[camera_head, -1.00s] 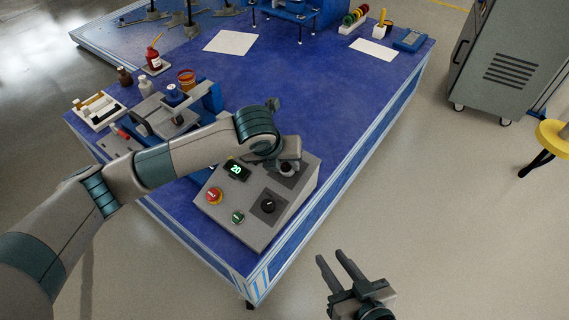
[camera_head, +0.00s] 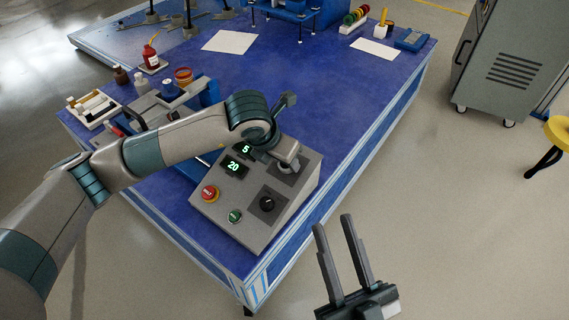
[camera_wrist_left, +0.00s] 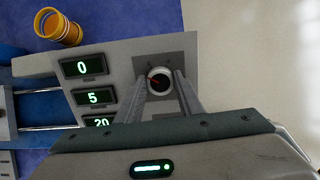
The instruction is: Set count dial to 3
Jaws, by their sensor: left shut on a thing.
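The grey control box (camera_head: 236,225) stands at the table's near corner. Its upper dial (camera_wrist_left: 159,80), pale with a dark face and a red pointer toward the left, sits between the fingertips of my left gripper (camera_wrist_left: 163,84). That gripper is shut on the dial; in the head view the left gripper (camera_head: 288,165) partly hides it. The wrist view shows readouts of 0 (camera_wrist_left: 83,67), 5 (camera_wrist_left: 93,97) and a partly hidden 20 (camera_wrist_left: 101,121). I cannot read any dial label. My right gripper (camera_head: 332,221) is open and empty, off the table's near right side.
The box also bears a red button (camera_head: 209,193), a green button (camera_head: 235,216) and a black knob (camera_head: 267,203). The blue table (camera_head: 330,110) has fixtures and bottles at left. A grey cabinet (camera_head: 510,65) and yellow stool (camera_head: 558,130) stand right.

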